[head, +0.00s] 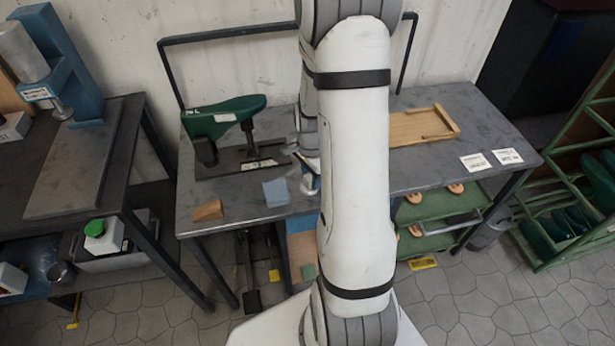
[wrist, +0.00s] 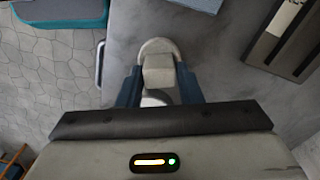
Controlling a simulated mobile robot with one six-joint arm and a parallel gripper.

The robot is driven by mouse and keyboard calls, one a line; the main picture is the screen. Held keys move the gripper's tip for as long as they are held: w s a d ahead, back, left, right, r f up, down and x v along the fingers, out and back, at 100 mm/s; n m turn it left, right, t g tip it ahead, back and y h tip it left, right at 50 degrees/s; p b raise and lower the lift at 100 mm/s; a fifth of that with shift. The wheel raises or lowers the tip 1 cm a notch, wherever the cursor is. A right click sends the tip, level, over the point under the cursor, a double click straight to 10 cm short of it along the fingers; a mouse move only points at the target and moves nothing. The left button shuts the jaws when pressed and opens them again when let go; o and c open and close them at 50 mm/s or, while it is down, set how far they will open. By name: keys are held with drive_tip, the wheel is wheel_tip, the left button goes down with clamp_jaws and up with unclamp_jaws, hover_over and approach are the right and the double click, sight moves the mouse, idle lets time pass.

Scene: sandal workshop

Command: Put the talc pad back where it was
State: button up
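A pale pad with a rounded white end and a beige block on top, which looks like the talc pad (wrist: 158,66), sits between the blue fingers of my gripper (wrist: 159,80) in the wrist view. The fingers appear closed against its two sides. In the head view my gripper (head: 309,172) is low over the front of the grey bench (head: 240,222), partly hidden by my arm. I cannot tell whether the pad touches the bench top.
Bare bench shows between tray and front edge.

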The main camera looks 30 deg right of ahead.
drive_tip(key=o, duration=0.3)
wheel_tip(320, 180, up, 12)
drive_tip(key=s+a+r+n+t, duration=0.1)
drive_tip(key=s+a+r+n, duration=0.2)
drive_tip(key=s+a+n, duration=0.1)
drive_tip(key=s+a+r+n, duration=0.4)
drive_tip(key=a+n, duration=0.1)
drive_tip(key=n, duration=0.2)
drive_tip(key=s+a+r+n+t, duration=0.1)
drive_tip(key=s+a+r+n, duration=0.2)
drive_tip(key=s+a+n, duration=0.1)
drive_tip(key=shift+s+a+r+n+t+p, duration=0.2)
drive_tip(key=shift+a+n+t+p, duration=0.15)
drive_tip(key=shift+n, duration=0.55)
drive_tip(key=shift+r, duration=0.1)
